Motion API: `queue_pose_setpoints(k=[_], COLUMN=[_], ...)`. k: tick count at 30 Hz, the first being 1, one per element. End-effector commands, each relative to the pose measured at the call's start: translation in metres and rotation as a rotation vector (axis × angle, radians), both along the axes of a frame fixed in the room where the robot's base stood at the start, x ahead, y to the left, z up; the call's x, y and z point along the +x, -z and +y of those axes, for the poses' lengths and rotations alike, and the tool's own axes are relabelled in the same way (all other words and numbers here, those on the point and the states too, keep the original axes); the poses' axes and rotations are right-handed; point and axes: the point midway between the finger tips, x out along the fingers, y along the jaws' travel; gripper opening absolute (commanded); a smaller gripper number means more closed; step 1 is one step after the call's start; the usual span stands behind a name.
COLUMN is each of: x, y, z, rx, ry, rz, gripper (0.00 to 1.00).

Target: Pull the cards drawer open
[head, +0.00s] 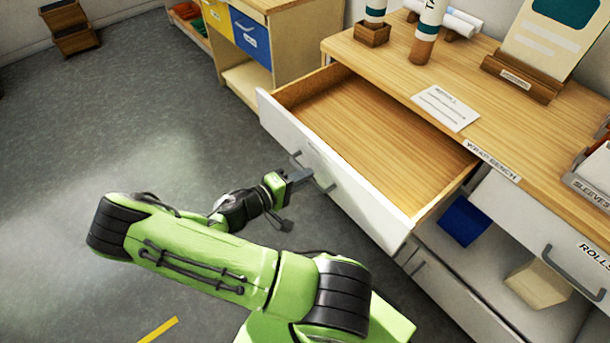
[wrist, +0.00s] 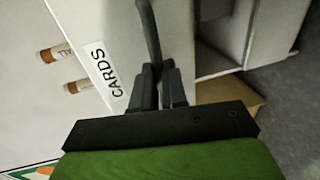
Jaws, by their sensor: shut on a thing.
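The cards drawer (head: 345,187) has a white front and stands well open from the wooden wrap bench in the head view. Its wooden inside looks empty. Its "CARDS" label (wrist: 106,72) shows in the wrist view. My gripper (head: 300,178) is at the drawer front and is shut on the dark handle (head: 326,182). In the wrist view, the two fingers of my gripper (wrist: 158,85) close around the curved handle (wrist: 149,35). The fingers hide part of the handle.
The "ROLLS" drawer (head: 560,235) is to the right, above an open shelf with a blue box (head: 464,220) and a tan box (head: 538,284).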

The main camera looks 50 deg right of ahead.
Motion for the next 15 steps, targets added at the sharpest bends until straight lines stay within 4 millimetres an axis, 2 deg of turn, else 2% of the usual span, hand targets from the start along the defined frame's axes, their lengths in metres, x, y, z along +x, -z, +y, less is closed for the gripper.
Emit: queue_pose_setpoints(k=[3, 4, 8, 15], x=[-0.0006, -0.0006, -0.0005, -0.0002], y=[0.0004, 0.0004, 0.0003, 0.0001], z=[-0.0002, -0.0002, -0.0004, -0.0004], rx=[0.001, 0.001, 0.000, 0.000], ry=[0.003, 0.002, 0.002, 0.001], rz=[0.001, 0.001, 0.000, 0.000], gripper=[0.00, 0.17, 0.37, 0.37])
